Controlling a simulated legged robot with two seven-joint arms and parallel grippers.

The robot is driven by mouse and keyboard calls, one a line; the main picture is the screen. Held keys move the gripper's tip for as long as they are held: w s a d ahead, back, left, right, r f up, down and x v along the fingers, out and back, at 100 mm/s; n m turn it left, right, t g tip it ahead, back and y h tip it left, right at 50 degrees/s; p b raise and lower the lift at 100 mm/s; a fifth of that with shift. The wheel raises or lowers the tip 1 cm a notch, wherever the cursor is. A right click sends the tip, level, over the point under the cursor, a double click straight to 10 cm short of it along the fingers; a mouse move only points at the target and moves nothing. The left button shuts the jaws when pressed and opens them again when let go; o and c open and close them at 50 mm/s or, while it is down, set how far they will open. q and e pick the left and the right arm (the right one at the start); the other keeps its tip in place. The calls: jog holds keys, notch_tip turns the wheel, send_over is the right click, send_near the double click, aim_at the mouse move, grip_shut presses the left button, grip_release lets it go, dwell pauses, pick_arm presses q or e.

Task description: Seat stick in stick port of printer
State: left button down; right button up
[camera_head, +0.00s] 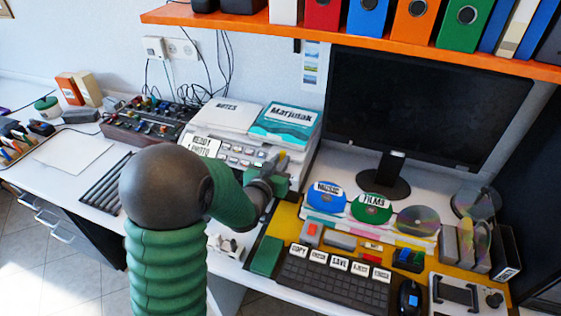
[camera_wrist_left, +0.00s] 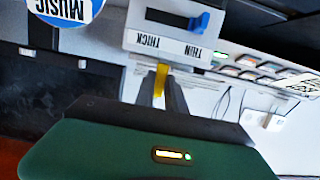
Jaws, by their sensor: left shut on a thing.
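My left gripper (camera_head: 277,167) is at the right front side of the white printer (camera_head: 240,118). In the left wrist view, its fingers (camera_wrist_left: 167,92) are shut on a yellow stick (camera_wrist_left: 160,79). The stick points at the grey printer panel (camera_wrist_left: 166,40), which has a blue slider and upside-down THICK and THIN labels. The stick's far end is at or very close to the panel's edge. I cannot tell whether it touches or enters. The stick port is not clearly visible. My right gripper is not in view.
A monitor (camera_head: 425,105) stands right of the printer. Labelled discs (camera_head: 371,208) and a keyboard (camera_head: 335,280) lie on the desk in front of it. An orange shelf (camera_head: 350,38) with binders hangs above. A box of coloured parts (camera_head: 150,121) stands left of the printer.

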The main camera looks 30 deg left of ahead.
pick_arm(q)
jog(key=shift+f+b, duration=0.3)
jog(key=shift+f, duration=0.1)
jog(key=c, duration=1.6)
grip_release()
jog(key=shift+d, duration=0.1)
jog(key=shift+o, duration=1.4)
jog(key=shift+s+f, duration=0.1)
